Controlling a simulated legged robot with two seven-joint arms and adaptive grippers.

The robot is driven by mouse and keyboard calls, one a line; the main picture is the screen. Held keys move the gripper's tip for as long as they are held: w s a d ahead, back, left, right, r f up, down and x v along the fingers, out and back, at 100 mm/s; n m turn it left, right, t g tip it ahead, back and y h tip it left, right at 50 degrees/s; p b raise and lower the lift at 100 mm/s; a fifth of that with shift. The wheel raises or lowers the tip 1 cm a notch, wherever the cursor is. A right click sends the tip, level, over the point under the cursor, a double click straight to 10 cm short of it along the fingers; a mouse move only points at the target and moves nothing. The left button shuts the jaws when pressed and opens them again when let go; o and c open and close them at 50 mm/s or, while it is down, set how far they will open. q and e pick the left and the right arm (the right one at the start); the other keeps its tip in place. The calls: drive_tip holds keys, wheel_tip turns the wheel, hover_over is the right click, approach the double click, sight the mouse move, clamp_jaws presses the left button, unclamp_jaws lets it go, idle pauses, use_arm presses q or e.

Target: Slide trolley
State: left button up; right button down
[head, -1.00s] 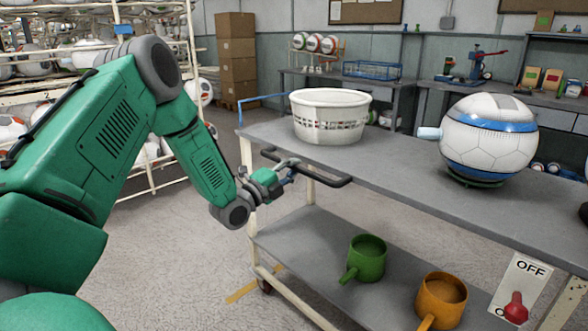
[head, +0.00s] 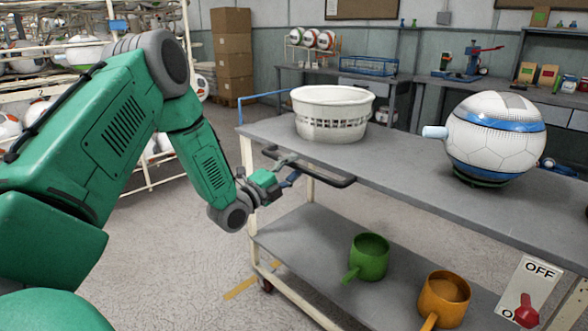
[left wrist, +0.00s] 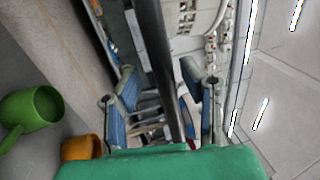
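The trolley is a grey two-shelf cart with a cream frame; its top shelf (head: 405,165) fills the middle and right of the head view. A dark push handle (head: 335,182) sticks out at its near left end. My left gripper (head: 289,171) is at this handle. In the left wrist view the dark handle bar (left wrist: 158,60) passes between the two spread fingers (left wrist: 160,95) of my left gripper, with visible gaps at both sides. Contact with the bar cannot be made out. My right gripper is not in view.
On the top shelf stand a white basket (head: 333,113) and a white-and-blue ball-shaped machine (head: 495,138). A green mug (head: 369,258) and an orange mug (head: 444,299) sit on the lower shelf. A red switch lever (head: 527,312) is at lower right. Benches line the back wall.

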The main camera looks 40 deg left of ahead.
use_arm(q)
drive_tip(key=s+f, duration=0.2)
drive_tip(key=s, duration=0.9)
drive_tip(key=shift+s+a+f, duration=0.15)
drive_tip(key=shift+a+f, duration=0.05)
drive_tip(key=s+d+f+n+g, duration=0.3)
drive_tip(key=d+f+n+g, duration=0.25)
drive_tip(key=d+f, duration=0.35)
drive_tip(key=s+d+f+n+g, duration=0.3)
drive_tip(key=d+f+n+g, duration=0.3)
drive_tip(key=f, duration=0.5)
drive_tip(key=s+d+f+n+g, duration=0.3)
drive_tip(key=s+d+f+g, duration=0.15)
drive_tip(key=s, duration=0.55)
drive_tip(key=s+d+f+n+g, duration=0.3)
drive_tip(key=s+d+f, duration=0.15)
drive_tip(key=s, duration=0.45)
wheel_tip(320, 180, up, 14)
drive_tip(key=p, duration=1.3)
drive_tip(key=shift+s+d+r+g+y, duration=0.15)
drive_tip(key=shift+s+g+y, duration=0.15)
drive_tip(key=shift+s+y, duration=0.1)
